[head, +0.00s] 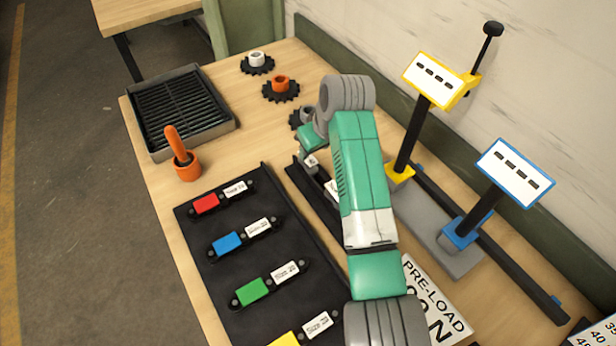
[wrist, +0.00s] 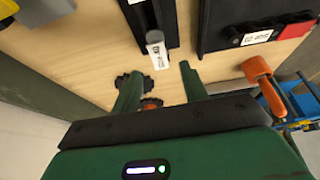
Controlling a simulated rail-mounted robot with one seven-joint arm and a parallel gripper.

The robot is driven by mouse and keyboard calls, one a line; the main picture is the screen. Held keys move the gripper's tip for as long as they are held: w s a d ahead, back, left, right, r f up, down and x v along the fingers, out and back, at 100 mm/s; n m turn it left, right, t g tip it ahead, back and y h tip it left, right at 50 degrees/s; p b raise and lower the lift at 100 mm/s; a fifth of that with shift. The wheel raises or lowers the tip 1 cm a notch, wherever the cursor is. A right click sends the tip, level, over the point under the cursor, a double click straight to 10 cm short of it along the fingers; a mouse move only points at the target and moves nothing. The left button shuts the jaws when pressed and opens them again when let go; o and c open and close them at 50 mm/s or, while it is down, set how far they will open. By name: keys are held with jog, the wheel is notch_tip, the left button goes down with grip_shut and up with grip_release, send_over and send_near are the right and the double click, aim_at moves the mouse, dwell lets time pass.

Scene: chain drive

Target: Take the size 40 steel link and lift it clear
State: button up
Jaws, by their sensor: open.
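The dark mat (head: 200,270) holds a row of dark links with red, blue, green (head: 250,291) and yellow blocks and white labels. The label sizes are too small to read surely. A separate narrow black holder (head: 320,205) lies right of the mat, partly under my arm. A short pale grey piece with a printed label (wrist: 157,50) stands at the holder's near end in the wrist view; I cannot tell if it is the size 40 steel link. My gripper (wrist: 160,80) is open and empty, its green fingers just short of that piece. In the head view my arm partly hides the gripper.
Several toothed sprockets (head: 281,88) stand at the back of the bench. An orange cup with a handle (head: 187,166) and a slatted grey tray (head: 180,107) are at the left. Yellow and blue sign stands (head: 462,228) line the right side near the wall.

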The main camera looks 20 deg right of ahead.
aim_at(309, 159)
jog(key=shift+b+x, duration=0.4)
jog(key=shift+x, duration=0.95)
jog(key=b+x, duration=0.2)
jog(key=x, duration=0.3)
jog(key=shift+w+d+b, duration=0.1)
jog(key=shift+b, duration=0.25)
grip_shut()
